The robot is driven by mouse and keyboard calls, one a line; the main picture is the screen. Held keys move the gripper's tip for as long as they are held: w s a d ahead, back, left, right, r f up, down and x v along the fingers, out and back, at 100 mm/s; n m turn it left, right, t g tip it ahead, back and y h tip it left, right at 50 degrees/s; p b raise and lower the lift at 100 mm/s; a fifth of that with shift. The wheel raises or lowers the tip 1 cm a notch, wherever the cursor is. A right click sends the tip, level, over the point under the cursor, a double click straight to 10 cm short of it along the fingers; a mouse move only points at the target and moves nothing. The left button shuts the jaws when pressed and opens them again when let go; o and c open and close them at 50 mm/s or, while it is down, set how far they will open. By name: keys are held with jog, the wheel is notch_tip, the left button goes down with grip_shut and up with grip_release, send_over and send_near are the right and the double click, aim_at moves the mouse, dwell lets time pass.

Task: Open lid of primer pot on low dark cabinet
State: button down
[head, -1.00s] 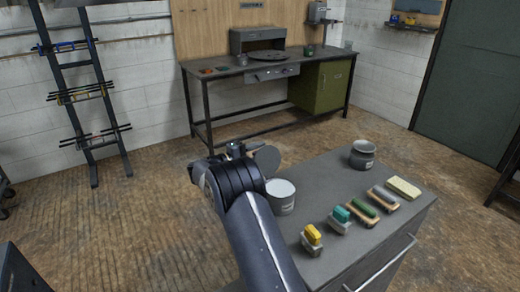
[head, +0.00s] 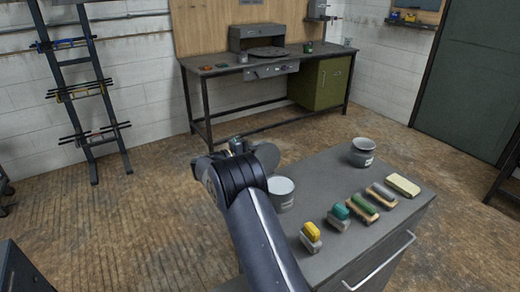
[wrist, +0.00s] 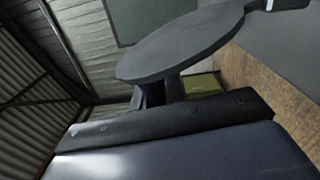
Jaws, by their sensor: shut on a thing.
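My gripper (wrist: 168,92) is shut on a round dark grey lid (wrist: 185,42), which fills the upper middle of the wrist view. In the head view my gripper (head: 238,147) is mostly behind my own wrist, and part of the lid (head: 269,156) shows beside it. The lid is in the air, apart from the pots. A whitish pot (head: 284,200) stands on the low dark cabinet (head: 325,178), close to the right of my arm, its top open on a pale content. I cannot read its label.
A grey jar (head: 362,153) stands at the cabinet's far edge. A row of brushes and blocks (head: 355,212), with yellow, teal and green among them, lies along the right side. A workbench (head: 230,71) stands by the back wall, with open floor before it.

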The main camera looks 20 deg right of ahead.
jog(key=shift+s+f+b, duration=0.15)
jog(key=shift+f+b, duration=0.1)
jog(key=shift+b, duration=0.65)
jog(key=shift+s+m+b, duration=0.15)
jog(key=shift+m+b, duration=0.25)
jog(key=shift+b, duration=0.25)
jog(key=m+b, duration=0.1)
jog(key=b, duration=0.1)
jog(key=shift+s+d+r+b, duration=0.1)
jog(key=shift+s+r+b, duration=0.2)
jog(key=shift+s+b, duration=0.1)
jog(key=shift+s+r+m+b, duration=0.1)
jog(key=shift+r+m+b, duration=0.15)
jog(key=shift+m+b, duration=0.1)
jog(key=c, duration=1.5)
grip_release()
jog(key=shift+r, duration=0.15)
jog(key=a, duration=0.3)
jog(key=s+a, duration=0.1)
jog(key=a, duration=0.3)
jog(key=s+a+b, duration=0.1)
jog(key=a, duration=0.2)
jog(key=shift+a, duration=0.3)
